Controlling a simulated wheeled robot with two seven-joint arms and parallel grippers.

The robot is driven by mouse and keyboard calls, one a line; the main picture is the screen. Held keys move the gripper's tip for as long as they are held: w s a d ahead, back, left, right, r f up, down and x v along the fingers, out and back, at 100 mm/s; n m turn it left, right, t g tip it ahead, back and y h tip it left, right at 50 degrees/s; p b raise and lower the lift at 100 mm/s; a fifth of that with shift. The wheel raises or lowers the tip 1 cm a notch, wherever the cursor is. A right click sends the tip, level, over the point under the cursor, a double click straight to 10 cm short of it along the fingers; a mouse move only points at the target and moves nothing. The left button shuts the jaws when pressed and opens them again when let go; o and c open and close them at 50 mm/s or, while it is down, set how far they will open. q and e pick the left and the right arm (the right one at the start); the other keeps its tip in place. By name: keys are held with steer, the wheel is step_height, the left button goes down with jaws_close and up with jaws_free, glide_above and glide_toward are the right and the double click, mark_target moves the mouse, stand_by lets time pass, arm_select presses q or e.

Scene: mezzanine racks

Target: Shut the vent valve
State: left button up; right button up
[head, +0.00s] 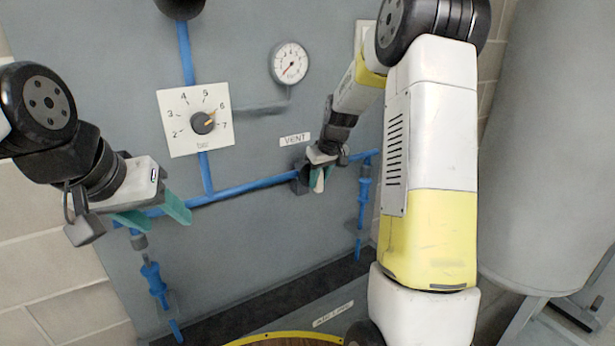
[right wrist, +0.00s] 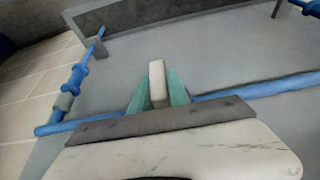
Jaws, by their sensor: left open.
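The VENT label (head: 295,140) is on the grey panel above the blue pipe (head: 245,188). Below it, my right gripper (head: 320,180) is at the vent valve on that pipe. In the right wrist view a pale lever (right wrist: 158,78) stands between its green fingers, which lie against both sides. The lever points crosswise to the pipe; in the head view its end hangs downward. The valve's body is mostly hidden by the gripper. My left gripper (head: 155,215) is open and empty, in front of the pipe's left end.
A regulator dial (head: 195,120) has its pointer near 6. Blue fittings (head: 153,280) hang at the left. A large grey tank (head: 550,150) stands at the right.

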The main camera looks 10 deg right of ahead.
jaws_close()
steer(key=shift+d, duration=0.1)
steer(key=y, duration=0.1)
steer(key=g+y, duration=0.1)
steer(key=shift+d+m+y, duration=0.2)
steer(key=shift+m+y, duration=0.1)
steer(key=y, duration=0.2)
steer(key=m+g+y, duration=0.1)
steer(key=y, duration=0.2)
steer(key=shift+w+d+f+g+y, duration=0.1)
steer(key=shift+w+f+g+y, duration=0.05)
steer(key=shift+g+y, duration=0.15)
steer(key=y, duration=0.2)
steer(key=m+y, duration=0.1)
steer(key=y, duration=0.1)
steer(key=shift+f+m+g, duration=0.15)
steer(key=shift+m+g, duration=0.15)
steer(key=shift+g, duration=0.1)
steer(key=shift+f+m+y, duration=0.1)
steer(key=shift+m+y, duration=0.6)
steer(key=shift+y, duration=1.4)
steer(key=o, duration=0.9)
jaws_free()
